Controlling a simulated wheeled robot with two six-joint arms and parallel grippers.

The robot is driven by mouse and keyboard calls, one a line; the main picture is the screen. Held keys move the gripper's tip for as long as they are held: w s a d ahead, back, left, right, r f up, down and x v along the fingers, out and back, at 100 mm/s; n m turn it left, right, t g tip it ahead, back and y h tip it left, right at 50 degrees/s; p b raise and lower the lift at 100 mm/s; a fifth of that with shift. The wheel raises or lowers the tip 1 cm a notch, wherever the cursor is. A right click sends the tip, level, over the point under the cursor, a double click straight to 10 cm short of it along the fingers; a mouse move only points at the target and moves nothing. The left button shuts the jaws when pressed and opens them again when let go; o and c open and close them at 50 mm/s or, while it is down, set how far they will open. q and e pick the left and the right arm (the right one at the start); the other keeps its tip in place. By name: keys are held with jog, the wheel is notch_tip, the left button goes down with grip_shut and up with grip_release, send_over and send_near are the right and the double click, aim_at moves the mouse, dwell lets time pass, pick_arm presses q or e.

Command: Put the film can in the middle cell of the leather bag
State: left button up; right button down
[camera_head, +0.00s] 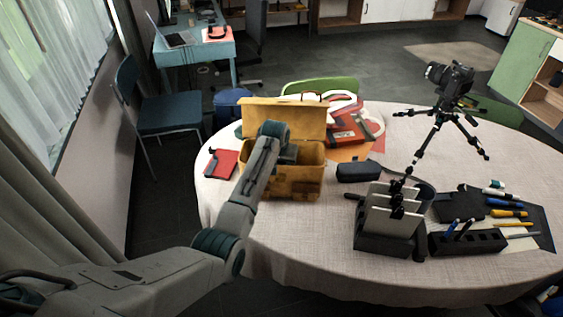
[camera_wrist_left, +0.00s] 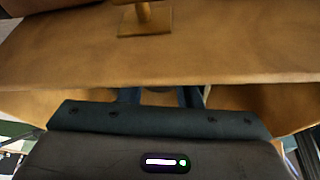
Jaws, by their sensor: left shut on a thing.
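The tan leather bag (camera_head: 304,187) stands on the round table with its lid (camera_head: 283,116) raised at the back. My left gripper (camera_head: 287,157) is over the bag's opening, its fingertips down inside and mostly hidden. In the left wrist view, the bag's leather (camera_wrist_left: 70,50) fills the top, and my dark fingers (camera_wrist_left: 160,96) pass out of sight below its edge. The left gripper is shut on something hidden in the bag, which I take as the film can. No film can shows anywhere else. The cells are hidden by the arm and walls. My right gripper is not in view.
A red pouch (camera_head: 221,163) lies left of the bag. A black case (camera_head: 358,171), a dark file rack (camera_head: 385,239) and a pen block (camera_head: 467,241) stand to its right. A camera on a tripod (camera_head: 448,108) stands behind these. The table's front left is clear.

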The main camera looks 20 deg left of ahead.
pick_arm(q)
jog(key=shift+s+d, duration=0.1)
jog(key=shift+s, duration=0.15)
jog(key=shift+f, duration=0.2)
jog(key=shift+s+f, duration=0.1)
jog(key=shift+f, duration=0.1)
jog(key=o, duration=0.6)
jog(key=shift+c, duration=0.2)
jog(key=shift+o, duration=0.6)
jog(key=shift+s+f, duration=0.1)
jog(key=shift+f, duration=0.1)
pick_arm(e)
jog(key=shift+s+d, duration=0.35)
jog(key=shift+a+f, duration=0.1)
pick_arm(q)
jog(key=shift+r, duration=0.2)
jog(key=w+b+v, duration=0.1)
jog(key=v, duration=1.1)
jog(key=shift+s+r+b, duration=0.15)
jog(key=shift+r+b, duration=0.2)
jog(key=shift+r, duration=0.25)
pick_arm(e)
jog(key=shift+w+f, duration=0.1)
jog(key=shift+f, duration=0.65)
